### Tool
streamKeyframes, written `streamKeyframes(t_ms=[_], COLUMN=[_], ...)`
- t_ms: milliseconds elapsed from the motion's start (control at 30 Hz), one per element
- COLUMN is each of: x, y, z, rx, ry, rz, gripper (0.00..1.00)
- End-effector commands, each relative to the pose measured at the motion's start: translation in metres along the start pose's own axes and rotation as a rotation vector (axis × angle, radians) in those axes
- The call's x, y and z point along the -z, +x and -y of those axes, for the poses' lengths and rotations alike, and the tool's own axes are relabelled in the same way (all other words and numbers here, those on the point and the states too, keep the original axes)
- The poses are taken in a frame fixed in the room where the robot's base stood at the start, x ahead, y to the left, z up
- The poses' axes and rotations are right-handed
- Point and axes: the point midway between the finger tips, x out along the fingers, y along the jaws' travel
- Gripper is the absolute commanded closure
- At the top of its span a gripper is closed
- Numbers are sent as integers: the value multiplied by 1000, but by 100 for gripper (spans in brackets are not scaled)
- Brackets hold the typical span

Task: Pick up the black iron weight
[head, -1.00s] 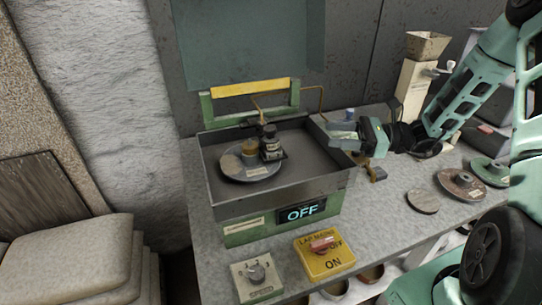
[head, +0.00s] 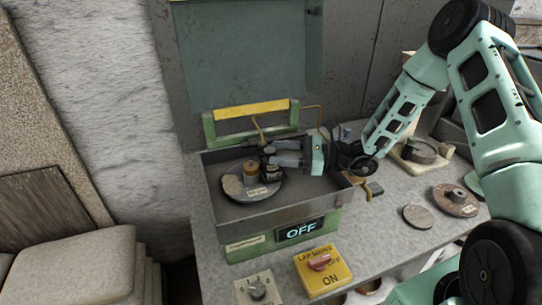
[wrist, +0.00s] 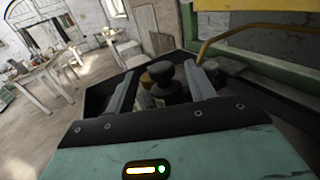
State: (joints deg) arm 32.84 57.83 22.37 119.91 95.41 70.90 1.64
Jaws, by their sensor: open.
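The black iron weight (head: 268,173) stands upright on the round plate (head: 234,188) inside the lap machine's tray. My gripper (head: 269,153) reaches in from the right over the tray, at the height of the weight's top, and partly hides it in the head view. In the wrist view, the weight's dark knob and body (wrist: 171,88) show between the two spread fingers (wrist: 161,70). The jaws are open; I cannot tell whether either finger touches the weight.
A brownish cylinder (head: 250,171) stands close left of the weight. The tray walls (head: 280,217) surround the plate, with a bent pipe (head: 258,128) behind. The display reads OFF (head: 301,230). A yellow switch box (head: 323,271) and loose discs (head: 417,217) lie on the bench.

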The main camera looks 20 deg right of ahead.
Motion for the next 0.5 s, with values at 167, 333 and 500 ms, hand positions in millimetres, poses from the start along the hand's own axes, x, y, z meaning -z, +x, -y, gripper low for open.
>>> streamKeyframes(t_ms=[167, 333, 500], x=[-2, 0, 1], y=[26, 33, 33], z=[1, 2, 2], rx=[-2, -1, 0], ry=[0, 0, 0], rz=[0, -1, -1], gripper=[46, 46, 48])
